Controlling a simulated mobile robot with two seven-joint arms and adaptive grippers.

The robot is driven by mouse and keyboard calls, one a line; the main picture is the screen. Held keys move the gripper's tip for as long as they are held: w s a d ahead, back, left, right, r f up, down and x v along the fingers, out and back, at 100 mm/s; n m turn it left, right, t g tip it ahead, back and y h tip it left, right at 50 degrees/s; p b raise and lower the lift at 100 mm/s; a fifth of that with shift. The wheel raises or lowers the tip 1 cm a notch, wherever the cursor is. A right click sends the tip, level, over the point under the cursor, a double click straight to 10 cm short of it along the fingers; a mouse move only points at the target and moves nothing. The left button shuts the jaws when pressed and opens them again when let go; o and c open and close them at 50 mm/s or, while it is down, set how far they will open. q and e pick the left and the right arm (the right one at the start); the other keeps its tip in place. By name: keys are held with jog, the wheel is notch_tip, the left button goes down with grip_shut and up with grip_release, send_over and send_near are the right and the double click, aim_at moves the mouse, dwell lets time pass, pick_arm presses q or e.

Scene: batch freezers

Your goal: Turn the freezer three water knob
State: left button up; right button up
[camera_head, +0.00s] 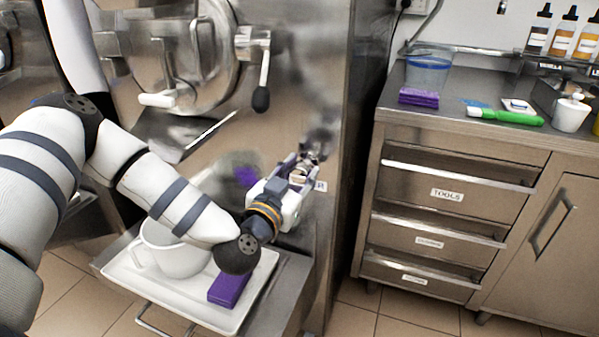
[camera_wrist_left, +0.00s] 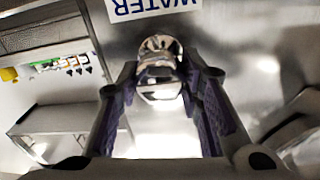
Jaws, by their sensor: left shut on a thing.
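The water knob (camera_wrist_left: 160,68) is a shiny metal knob on the freezer's steel front, seen in the left wrist view beside the WATER label (camera_wrist_left: 152,7). In the head view the knob (camera_head: 313,154) shows small at the gripper's tips, and only the end of the label (camera_head: 320,186) is visible. My left gripper (camera_head: 302,167) reaches the freezer front with its fingers (camera_wrist_left: 160,75) on either side of the knob, shut on it. Part of the knob is hidden by the fingers. My right gripper is out of view.
Below my left forearm, a white tray (camera_head: 262,288) holds a white pitcher (camera_head: 172,252) and a purple cloth (camera_head: 230,287). A black-tipped lever (camera_head: 261,98) hangs from the freezer door above. A steel counter (camera_head: 450,110) with drawers stands to the right.

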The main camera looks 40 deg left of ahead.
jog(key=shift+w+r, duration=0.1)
pick_arm(q)
jog(key=shift+r+n+p, duration=0.15)
jog(key=shift+n+p, duration=0.25)
jog(key=shift+n, duration=0.5)
jog(key=n, duration=0.2)
jog(key=shift+n, duration=0.4)
jog(key=n, duration=0.3)
jog(key=shift+f+n+p, duration=0.2)
jog(key=shift+n+p, duration=0.1)
jog(key=shift+f+n, duration=0.1)
jog(key=shift+n, duration=1.9)
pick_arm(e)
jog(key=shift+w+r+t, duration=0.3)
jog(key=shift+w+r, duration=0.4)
pick_arm(q)
jog(key=o, duration=1.2)
jog(key=shift+c, duration=0.2)
